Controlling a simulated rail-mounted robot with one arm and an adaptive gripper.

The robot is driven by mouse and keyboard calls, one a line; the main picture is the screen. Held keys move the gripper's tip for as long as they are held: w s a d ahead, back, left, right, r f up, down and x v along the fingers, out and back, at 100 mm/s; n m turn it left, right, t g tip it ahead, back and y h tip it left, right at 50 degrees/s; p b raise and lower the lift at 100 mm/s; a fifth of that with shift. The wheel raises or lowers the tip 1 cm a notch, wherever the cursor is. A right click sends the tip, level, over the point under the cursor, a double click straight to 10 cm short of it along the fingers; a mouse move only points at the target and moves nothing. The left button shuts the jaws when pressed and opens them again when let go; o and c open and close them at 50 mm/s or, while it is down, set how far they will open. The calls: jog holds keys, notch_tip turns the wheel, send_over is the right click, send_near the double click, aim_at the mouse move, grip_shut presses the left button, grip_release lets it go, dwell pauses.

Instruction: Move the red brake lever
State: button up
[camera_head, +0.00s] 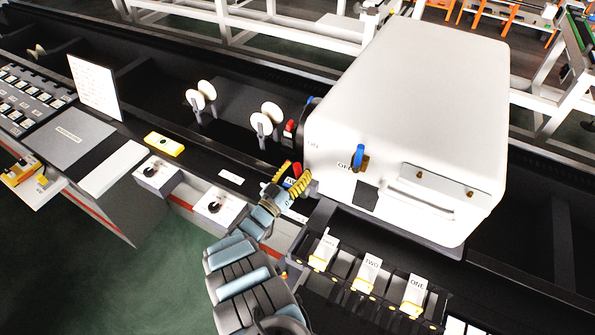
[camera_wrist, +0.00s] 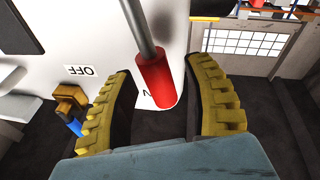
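The red brake lever shows in the wrist view as a grey rod with a red handle (camera_wrist: 155,80). The handle lies between the two yellow ridged fingers of my gripper (camera_wrist: 165,95), with a visible gap on the right side and a smaller one on the left. My gripper is open around it. In the head view my gripper (camera_head: 290,178) is at the left side of the big white box, and a bit of the red handle (camera_head: 297,170) shows between the yellow fingers. The lever's base is hidden in the head view.
The white box (camera_head: 420,110) carries a blue and yellow handle (camera_head: 360,157) by an OFF label, also in the wrist view (camera_wrist: 72,108). White round knobs (camera_head: 262,123) stand to the left. Labelled switches (camera_head: 368,272) line the front below the box.

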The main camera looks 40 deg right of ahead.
jog(key=v, duration=1.2)
dwell(0.4)
